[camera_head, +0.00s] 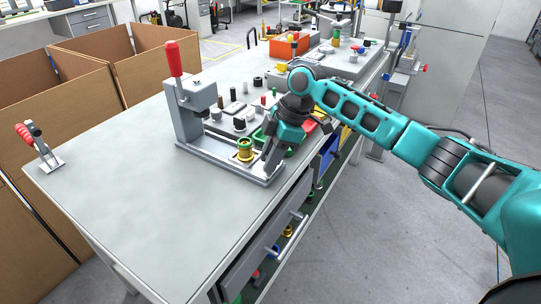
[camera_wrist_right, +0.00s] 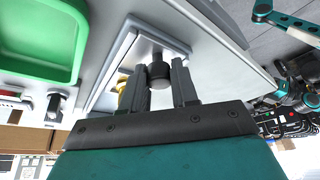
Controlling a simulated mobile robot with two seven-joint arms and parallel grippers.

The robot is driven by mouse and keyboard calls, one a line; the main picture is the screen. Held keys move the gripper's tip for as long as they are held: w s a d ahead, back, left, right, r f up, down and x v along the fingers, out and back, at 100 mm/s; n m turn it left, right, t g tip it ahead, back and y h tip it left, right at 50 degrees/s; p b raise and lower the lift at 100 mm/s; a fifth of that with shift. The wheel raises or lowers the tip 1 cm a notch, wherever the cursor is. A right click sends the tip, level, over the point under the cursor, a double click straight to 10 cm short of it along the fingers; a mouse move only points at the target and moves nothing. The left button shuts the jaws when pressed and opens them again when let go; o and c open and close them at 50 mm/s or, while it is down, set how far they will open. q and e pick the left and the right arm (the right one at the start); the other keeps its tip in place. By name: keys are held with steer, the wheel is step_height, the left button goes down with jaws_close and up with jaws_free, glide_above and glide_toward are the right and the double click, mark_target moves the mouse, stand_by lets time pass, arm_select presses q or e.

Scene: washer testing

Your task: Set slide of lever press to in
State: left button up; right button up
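The lever press (camera_head: 190,112) stands on the table's near part, with a red-tipped lever pointing up. Its grey base (camera_head: 210,150) runs right to the table's front edge. A yellow round part (camera_head: 245,149) sits on the slide, out in front of the press column rather than under the ram. My right gripper (camera_head: 270,158) reaches down at the slide's outer end and hides it. The yellow part (camera_wrist_right: 123,98) shows behind one finger. My left gripper is not in view.
A green tray (camera_wrist_right: 38,40) lies beside the gripper in the wrist view. Several small parts stand behind the press. A toggle clamp (camera_head: 38,147) is at the table's left edge. Cardboard boxes (camera_head: 70,115) stand beyond it. The near tabletop (camera_head: 165,205) is clear.

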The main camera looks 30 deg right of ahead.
jaws_close()
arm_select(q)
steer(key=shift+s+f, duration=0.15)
arm_select(e)
steer(key=shift+w+a+r, duration=0.1)
steer(key=shift+w+a, duration=0.05)
steer(key=shift+w, duration=0.2)
steer(key=w+a, duration=0.1)
steer(key=w, duration=0.2)
steer(key=w+a+b, duration=0.1)
steer(key=w+a, duration=0.1)
steer(key=w, duration=0.1)
steer(key=w+a, duration=0.2)
steer(key=w, duration=0.1)
steer(key=shift+w+a+b, duration=0.1)
steer(key=shift+w+b, duration=0.15)
steer(key=shift+b, duration=0.15)
steer(key=shift+w+a+b, duration=0.35)
steer(key=shift+w+b, duration=0.05)
steer(key=shift+w, duration=0.15)
steer(key=shift+w+a, duration=0.1)
steer(key=shift+w, duration=0.05)
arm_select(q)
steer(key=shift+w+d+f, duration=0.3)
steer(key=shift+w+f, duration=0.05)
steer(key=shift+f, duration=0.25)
arm_select(e)
steer(key=shift+r, duration=0.1)
